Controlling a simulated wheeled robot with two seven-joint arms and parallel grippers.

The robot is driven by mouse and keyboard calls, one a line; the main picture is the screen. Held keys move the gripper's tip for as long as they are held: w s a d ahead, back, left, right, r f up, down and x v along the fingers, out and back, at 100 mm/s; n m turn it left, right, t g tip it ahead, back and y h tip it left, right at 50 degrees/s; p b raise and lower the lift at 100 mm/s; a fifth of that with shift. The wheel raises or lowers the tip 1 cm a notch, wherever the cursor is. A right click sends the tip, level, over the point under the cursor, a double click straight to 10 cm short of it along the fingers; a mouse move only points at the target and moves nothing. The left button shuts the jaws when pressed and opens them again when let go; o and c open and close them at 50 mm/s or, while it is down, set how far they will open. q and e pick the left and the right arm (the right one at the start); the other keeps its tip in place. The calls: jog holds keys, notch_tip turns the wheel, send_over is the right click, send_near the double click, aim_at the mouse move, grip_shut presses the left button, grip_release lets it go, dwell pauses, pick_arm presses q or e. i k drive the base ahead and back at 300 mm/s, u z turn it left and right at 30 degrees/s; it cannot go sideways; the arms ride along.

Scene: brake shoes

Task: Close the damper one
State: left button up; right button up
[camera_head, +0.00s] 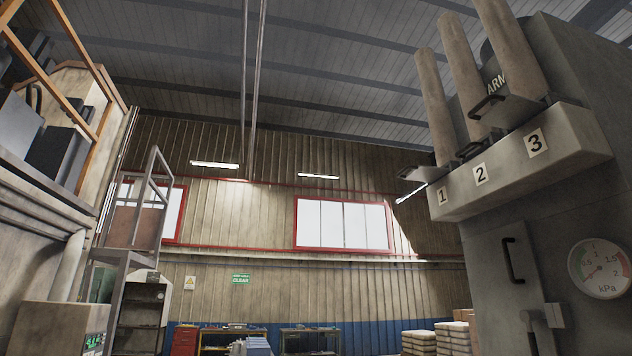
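Damper one (428,174) is a thin grey slide plate with a dark handle at its outer end. It sticks out above the label 1 (443,195) on the grey ledge (560,160) of the machine at the right, at the foot of the leftmost pipe (434,105). Damper two's dark handle (471,150) shows above the label 2 (481,174). Damper three (517,110), with a dark handle, sticks out above the label 3 (535,143). How far each plate sits inside its pipe is hard to tell. Neither of my grippers is in view.
Below the ledge, the machine has a door with a dark vertical handle (512,260) and a round kPa gauge (599,268). A metal frame (135,225) and shelving stand at the left. Stacked goods (452,336) and workbenches (308,335) stand far back. The middle looks clear.

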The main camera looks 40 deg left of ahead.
aim_at(421, 172)
jog(key=u, duration=0.8)
jog(key=i, duration=1.3)
jog(key=z, duration=0.45)
jog(key=i, duration=0.6)
jog(key=z, duration=0.4)
